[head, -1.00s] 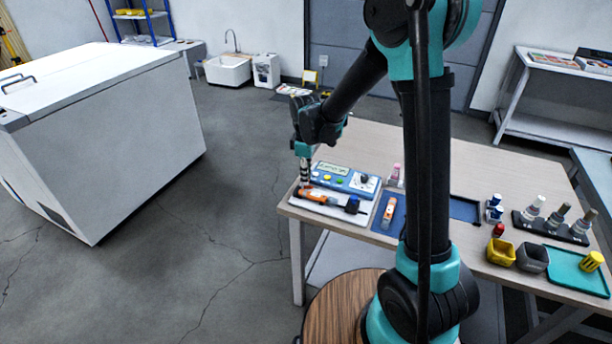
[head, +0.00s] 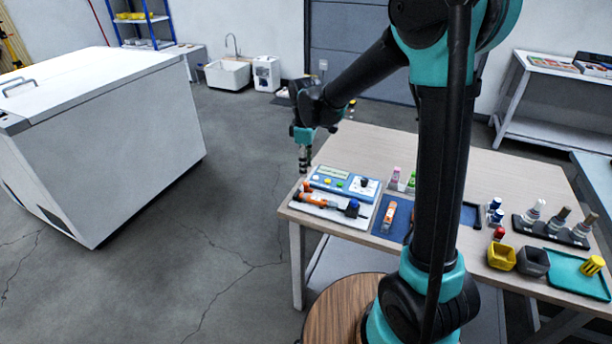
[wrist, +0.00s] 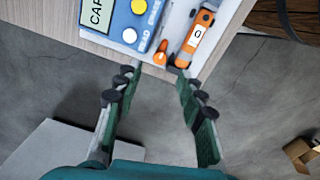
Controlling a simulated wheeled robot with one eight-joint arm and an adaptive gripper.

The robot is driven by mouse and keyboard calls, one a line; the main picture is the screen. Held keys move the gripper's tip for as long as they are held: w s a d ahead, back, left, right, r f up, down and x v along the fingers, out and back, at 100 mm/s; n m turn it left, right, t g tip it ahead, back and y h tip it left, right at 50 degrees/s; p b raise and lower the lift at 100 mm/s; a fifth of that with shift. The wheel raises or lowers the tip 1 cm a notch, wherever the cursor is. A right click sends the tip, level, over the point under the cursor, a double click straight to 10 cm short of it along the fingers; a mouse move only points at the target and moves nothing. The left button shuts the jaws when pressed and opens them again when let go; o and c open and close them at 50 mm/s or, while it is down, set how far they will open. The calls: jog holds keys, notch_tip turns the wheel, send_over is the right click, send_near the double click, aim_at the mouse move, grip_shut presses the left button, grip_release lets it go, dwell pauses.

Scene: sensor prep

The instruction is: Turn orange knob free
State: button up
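My gripper (head: 304,172) is raised above the left end of the work table, pointing down. In the wrist view my gripper (wrist: 155,74) is open, with two well-separated fingers and nothing between them. An orange knob (wrist: 161,52) shows just beyond the fingertips, near the table's edge, beside an orange sensor body (wrist: 198,36) with a white label reading "0". In the head view the orange knob (head: 307,186) sits at the left end of the white tray (head: 335,216), by the orange sensor body (head: 313,198). I cannot tell whether they are joined.
A dark blue cap (head: 353,206) stands at the tray's right end. A second orange sensor (head: 389,214) lies on a blue mat. Bottles and cups stand further right. A white chest (head: 110,140) is at left.

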notch_tip(320, 180, up, 6)
jog(key=shift+f, duration=0.1)
dwell(0.4)
jog(key=s+d+f+m+t, duration=0.1)
jog(key=s+d+f+m, duration=0.2)
jog(key=s+d+m, duration=0.2)
jog(key=s+d+f+m+t, duration=0.1)
jog(key=s+d+f+m, duration=0.2)
jog(key=s+d+m, duration=0.2)
jog(key=s+d+f+m+t, duration=0.1)
jog(key=s+d+f+m, duration=0.3)
jog(key=s+d, duration=0.5)
jog(key=shift+s+d+m+t, duration=0.15)
jog(key=shift+d+m, duration=0.35)
jog(key=shift+d, duration=0.8)
jog(key=shift+d+m+t, duration=0.25)
jog(key=shift+d+m, duration=0.25)
jog(key=shift+d, duration=0.75)
